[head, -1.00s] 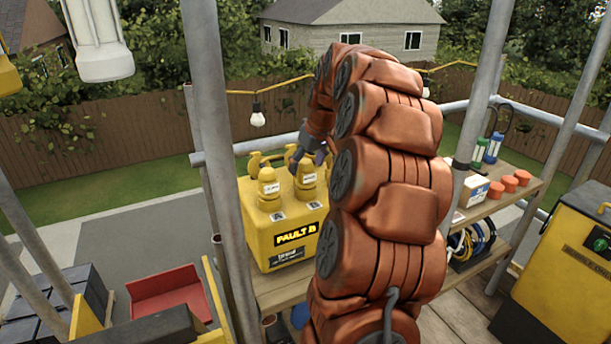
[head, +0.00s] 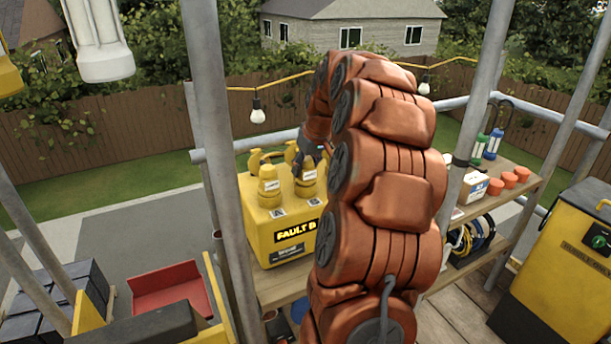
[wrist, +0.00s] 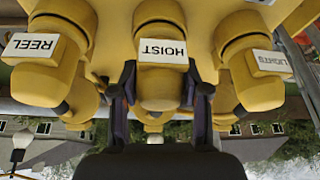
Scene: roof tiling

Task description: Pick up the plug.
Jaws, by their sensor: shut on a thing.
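Yellow plugs stand in a row on a yellow box marked FAULT B (head: 285,240). In the wrist view, white labels name the plugs: the REEL plug (wrist: 45,78) on the left, the HOIST plug (wrist: 158,88) in the middle and the LIGHTS plug (wrist: 258,88) on the right. My gripper (wrist: 160,96) has one dark finger on each side of the HOIST plug and is shut on it. In the head view my gripper (head: 311,150) is at the plugs on the box, partly hidden by my arm. The plug looks still seated in the row.
A wooden shelf (head: 508,200) at right holds orange caps (head: 508,180) and lamps. Grey scaffold poles (head: 215,120) stand near the arm. A red tray (head: 172,288) lies at lower left, and a yellow machine (head: 560,265) stands at right.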

